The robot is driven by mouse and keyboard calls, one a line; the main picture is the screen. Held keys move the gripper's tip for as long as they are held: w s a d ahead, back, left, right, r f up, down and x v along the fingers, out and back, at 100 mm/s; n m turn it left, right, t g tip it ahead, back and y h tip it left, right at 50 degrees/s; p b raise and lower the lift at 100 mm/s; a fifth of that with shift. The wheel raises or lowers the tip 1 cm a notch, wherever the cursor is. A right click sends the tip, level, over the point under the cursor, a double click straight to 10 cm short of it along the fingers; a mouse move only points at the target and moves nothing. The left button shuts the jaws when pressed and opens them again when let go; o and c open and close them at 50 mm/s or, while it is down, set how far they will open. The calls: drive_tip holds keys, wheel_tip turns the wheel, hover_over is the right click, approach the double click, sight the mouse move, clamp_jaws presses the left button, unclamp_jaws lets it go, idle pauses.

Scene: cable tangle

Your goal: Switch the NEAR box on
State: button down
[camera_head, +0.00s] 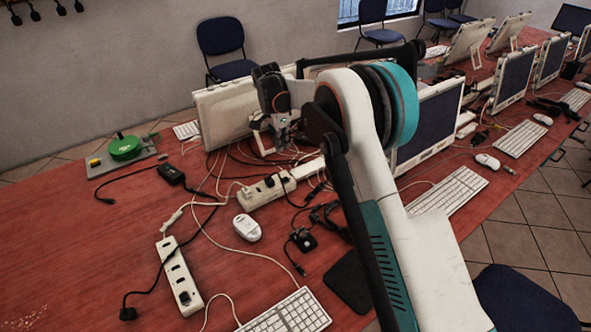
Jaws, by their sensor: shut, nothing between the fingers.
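Two white power strips lie on the red table, and I take the one lower in the picture as the near box (178,270). It lies left of centre, with several dark sockets along its top. Whether its switch is on or off is too small to tell. The second strip (258,195) lies farther back, under loose cables, with a dark plug in it. My gripper (283,143) is shut and empty. It points down above the cable tangle behind the second strip, in front of a white monitor, well away from the near box.
A white mouse (247,228), a keyboard (288,315) and a black adapter (171,173) lie around the strips. A green disc (126,148) sits on a grey plate at the back left. White monitors (222,108) stand behind the cables. The table's left side is mostly bare.

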sight(285, 180)
drive_tip(key=shift+f, duration=0.15)
drive_tip(key=f+b, duration=0.1)
drive_tip(key=f, duration=0.3)
drive_tip(key=w+d+f+b, duration=0.1)
drive_tip(key=f, duration=0.4)
drive_tip(key=f+b, duration=0.2)
drive_tip(key=f, duration=0.2)
drive_tip(key=shift+w+d+f, duration=0.15)
drive_tip(key=shift+d+f, duration=0.15)
drive_tip(key=shift+d, duration=0.1)
